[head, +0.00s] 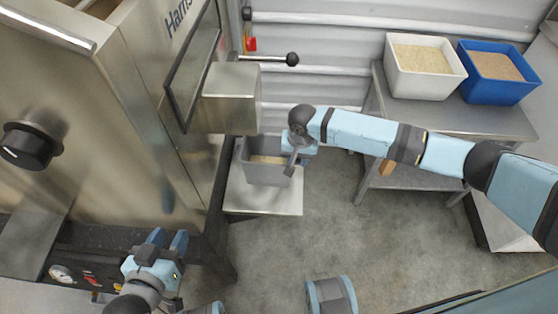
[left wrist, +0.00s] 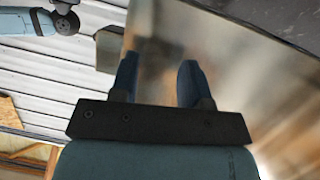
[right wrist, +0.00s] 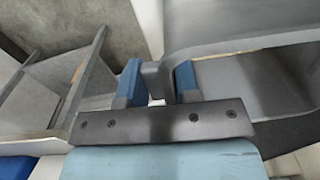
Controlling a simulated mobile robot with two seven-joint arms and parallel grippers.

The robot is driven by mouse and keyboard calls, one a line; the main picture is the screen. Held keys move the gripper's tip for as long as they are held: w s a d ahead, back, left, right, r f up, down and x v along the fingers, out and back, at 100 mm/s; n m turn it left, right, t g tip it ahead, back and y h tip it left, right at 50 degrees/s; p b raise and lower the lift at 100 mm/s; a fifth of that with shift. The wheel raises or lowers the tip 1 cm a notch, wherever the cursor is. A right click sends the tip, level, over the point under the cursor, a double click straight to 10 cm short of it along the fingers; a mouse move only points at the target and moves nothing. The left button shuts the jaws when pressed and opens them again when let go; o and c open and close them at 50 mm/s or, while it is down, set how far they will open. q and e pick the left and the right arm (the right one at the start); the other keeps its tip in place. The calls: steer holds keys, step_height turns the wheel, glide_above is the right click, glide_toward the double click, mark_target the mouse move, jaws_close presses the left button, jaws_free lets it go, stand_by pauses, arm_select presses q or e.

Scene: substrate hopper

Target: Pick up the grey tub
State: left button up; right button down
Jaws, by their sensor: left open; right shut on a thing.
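The grey tub (head: 270,176) stands on a pale platform below the hopper's steel outlet, with some tan material inside. My right gripper (head: 296,160) is at the tub's right side, its arm coming in from the right. Whether the tub is lifted off the platform I cannot tell. My left gripper (head: 168,242) is open and empty in front of the steel hopper; its spread fingers also show in the left wrist view (left wrist: 158,80).
The steel outlet (head: 230,97) hangs just above and left of the tub, with a black-knobbed lever (head: 291,59). The pale platform (head: 285,200) has bare room in front. A white bin (head: 400,80) and a blue bin (head: 515,90) stand on a steel table at right.

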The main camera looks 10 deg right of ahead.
arm_select(q)
steer(key=shift+r, duration=0.1)
arm_select(e)
steer(key=shift+r, duration=0.3)
step_height(320, 180, up, 4)
steer(key=shift+w+r+p, duration=0.1)
steer(key=shift+r+p, duration=0.1)
steer(key=shift+p, duration=0.75)
step_height(320, 180, up, 4)
steer(key=shift+r+p, duration=0.1)
steer(key=shift+p, duration=0.45)
steer(key=shift+r, duration=0.45)
arm_select(q)
steer(key=shift+s+a+f+g+y, duration=0.25)
steer(key=shift+a+f+g, duration=0.1)
steer(key=shift+f, duration=0.1)
steer(key=shift+s+a+f+g+y, duration=0.25)
steer(key=shift+a+f, duration=0.1)
steer(key=shift+f, duration=0.1)
